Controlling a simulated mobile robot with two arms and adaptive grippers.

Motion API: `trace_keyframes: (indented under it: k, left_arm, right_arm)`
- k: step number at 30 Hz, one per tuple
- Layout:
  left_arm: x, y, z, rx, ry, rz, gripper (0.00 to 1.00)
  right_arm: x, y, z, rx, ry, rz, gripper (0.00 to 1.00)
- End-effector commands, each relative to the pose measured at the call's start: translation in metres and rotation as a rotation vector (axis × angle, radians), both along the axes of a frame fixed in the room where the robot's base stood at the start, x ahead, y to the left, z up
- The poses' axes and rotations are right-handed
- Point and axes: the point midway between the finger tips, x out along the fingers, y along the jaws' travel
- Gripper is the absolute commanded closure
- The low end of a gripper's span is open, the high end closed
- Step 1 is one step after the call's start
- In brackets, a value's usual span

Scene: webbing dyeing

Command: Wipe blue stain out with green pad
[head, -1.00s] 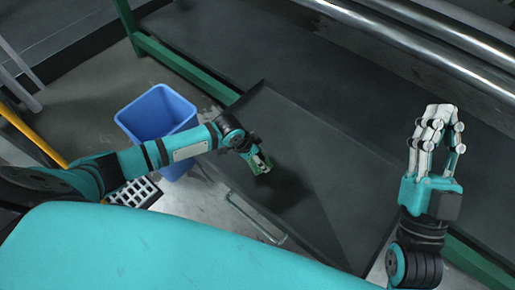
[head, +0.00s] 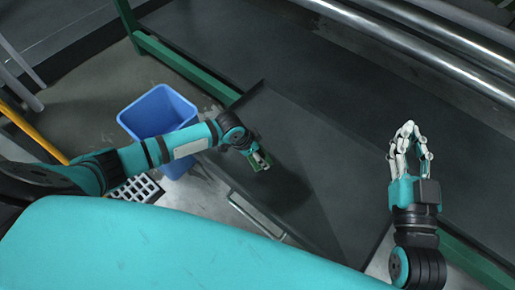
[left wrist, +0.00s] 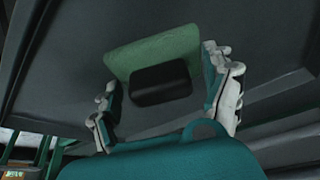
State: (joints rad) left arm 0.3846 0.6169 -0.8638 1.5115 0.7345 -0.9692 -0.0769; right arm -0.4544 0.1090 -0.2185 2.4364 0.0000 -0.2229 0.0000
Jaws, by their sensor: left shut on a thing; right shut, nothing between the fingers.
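The green pad (left wrist: 160,47) has a black handle (left wrist: 160,84) and sits between the fingers of my left gripper (left wrist: 168,88) in the left wrist view. In the head view, my left gripper (head: 261,160) is shut on the pad, low over the dark grey tray surface (head: 283,118). I cannot tell whether the pad touches the surface. No blue stain can be made out in either view; a dark patch that looks like shadow lies right of the left gripper. My right gripper (head: 408,130) is shut and empty, raised at the right.
A blue bin (head: 157,113) stands on the floor left of the tray, behind my left arm. A green frame rail (head: 185,66) edges the machine. Shiny metal rollers (head: 410,45) run across the upper right. A black and white grate (head: 136,190) lies below the bin.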

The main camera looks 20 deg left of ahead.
Motion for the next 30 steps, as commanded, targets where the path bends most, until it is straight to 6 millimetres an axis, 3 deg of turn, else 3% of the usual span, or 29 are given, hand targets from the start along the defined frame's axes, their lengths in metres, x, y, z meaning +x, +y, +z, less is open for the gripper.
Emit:
trace_keyframes:
  k: [21,30]
  left_arm:
    - [-0.001,0.000,0.014,-0.001,-0.001,0.002,0.42]
    - [-0.001,0.000,0.014,0.000,0.000,0.002,0.42]
  right_arm:
    - [-0.006,-0.011,-0.063,-0.091,0.354,-0.022,1.00]
    - [-0.008,-0.013,-0.071,-0.101,0.396,-0.025,1.00]
